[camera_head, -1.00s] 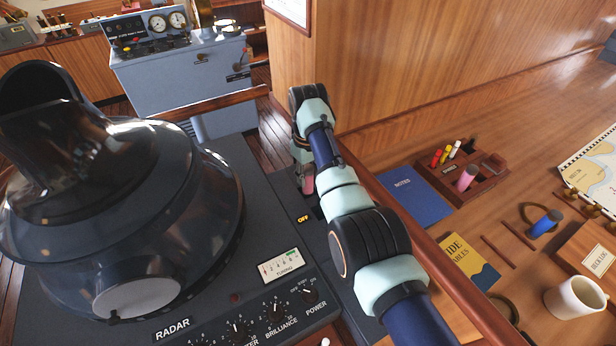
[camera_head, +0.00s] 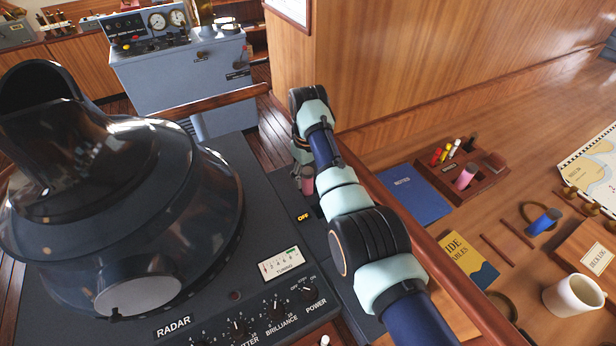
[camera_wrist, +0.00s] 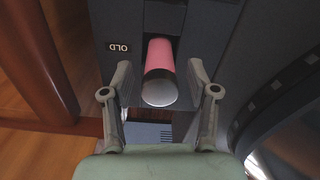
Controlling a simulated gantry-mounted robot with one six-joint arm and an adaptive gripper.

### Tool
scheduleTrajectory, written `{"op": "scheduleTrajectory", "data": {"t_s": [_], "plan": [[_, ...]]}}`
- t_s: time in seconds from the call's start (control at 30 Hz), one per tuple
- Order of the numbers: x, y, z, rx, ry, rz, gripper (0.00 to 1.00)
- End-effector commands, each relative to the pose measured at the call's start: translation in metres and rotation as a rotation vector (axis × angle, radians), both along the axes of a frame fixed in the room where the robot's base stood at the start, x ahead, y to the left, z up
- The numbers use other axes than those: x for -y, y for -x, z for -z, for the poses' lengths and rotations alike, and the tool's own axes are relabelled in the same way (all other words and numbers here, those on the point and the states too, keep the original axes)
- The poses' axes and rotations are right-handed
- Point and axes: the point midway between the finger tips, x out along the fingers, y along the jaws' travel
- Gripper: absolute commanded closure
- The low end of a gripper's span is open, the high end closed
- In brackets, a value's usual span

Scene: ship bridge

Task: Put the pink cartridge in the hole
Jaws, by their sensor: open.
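A pink cartridge (camera_wrist: 161,56) with a grey end cap is in the wrist view, its capped end towards the camera. Its far end meets a dark slot (camera_wrist: 163,16) beside a label that reads OLD; how deep it sits I cannot tell. My gripper (camera_wrist: 159,68) is open, one finger on each side of the cartridge, with visible gaps. Another pink cylinder (camera_head: 466,177) stands in the wooden desk holder (camera_head: 487,186) at right.
The radar hood (camera_head: 120,215) fills the left of the console. A wooden rail (camera_head: 440,255) divides console from desk.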

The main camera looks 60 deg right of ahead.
Motion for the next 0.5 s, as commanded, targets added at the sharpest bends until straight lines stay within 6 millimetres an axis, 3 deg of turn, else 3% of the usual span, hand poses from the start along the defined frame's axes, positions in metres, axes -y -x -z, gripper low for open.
{"op": "scheduleTrajectory", "data": {"t_s": [0.4,0.5], "plan": [[0.0,0.0,-0.102,0.001,0.0,0.0,0.41],[0.0,0.0,-0.111,0.001,0.0,0.0,0.41]]}}
